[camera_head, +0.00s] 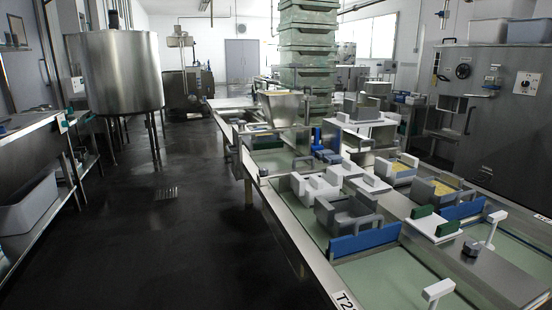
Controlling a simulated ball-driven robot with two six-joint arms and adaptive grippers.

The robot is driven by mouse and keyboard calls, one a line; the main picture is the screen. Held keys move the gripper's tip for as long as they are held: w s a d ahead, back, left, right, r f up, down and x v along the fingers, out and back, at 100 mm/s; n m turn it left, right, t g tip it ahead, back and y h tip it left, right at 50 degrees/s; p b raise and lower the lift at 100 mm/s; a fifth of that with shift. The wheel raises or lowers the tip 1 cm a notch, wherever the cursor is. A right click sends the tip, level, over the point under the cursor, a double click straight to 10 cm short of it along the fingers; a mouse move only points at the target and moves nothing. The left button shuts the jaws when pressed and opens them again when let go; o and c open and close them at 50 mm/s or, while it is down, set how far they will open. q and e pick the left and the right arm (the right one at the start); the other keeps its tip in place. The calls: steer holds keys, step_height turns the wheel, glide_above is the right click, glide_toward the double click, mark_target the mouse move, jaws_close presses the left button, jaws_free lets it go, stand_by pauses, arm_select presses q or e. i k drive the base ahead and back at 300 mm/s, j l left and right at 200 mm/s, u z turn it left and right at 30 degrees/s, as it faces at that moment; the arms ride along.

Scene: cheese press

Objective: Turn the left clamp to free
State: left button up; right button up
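Neither of my grippers shows in the head view. No part is plainly marked as the left clamp, and I cannot tell which fitting it is. A white lever on a post (437,290) stands at the bottom of the picture, nearest me. A second white lever (495,217) stands upright farther right.
A long bench (290,225) runs away from me. It carries a grey mould (345,212), blue plates (365,242) and (462,210), and grey boxes with yellow contents (437,189). Green crates (306,55) are stacked behind. Dark floor (170,235) on the left is clear.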

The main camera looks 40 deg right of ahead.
mark_target(263, 171)
steer(key=i+z, duration=0.35)
steer(key=i, duration=0.2)
steer(key=i+j+z, duration=0.15)
steer(key=i+z, duration=0.15)
steer(key=i, duration=0.3)
steer(key=i+j+z, duration=0.35)
steer(key=i, duration=0.2)
steer(key=l, duration=0.1)
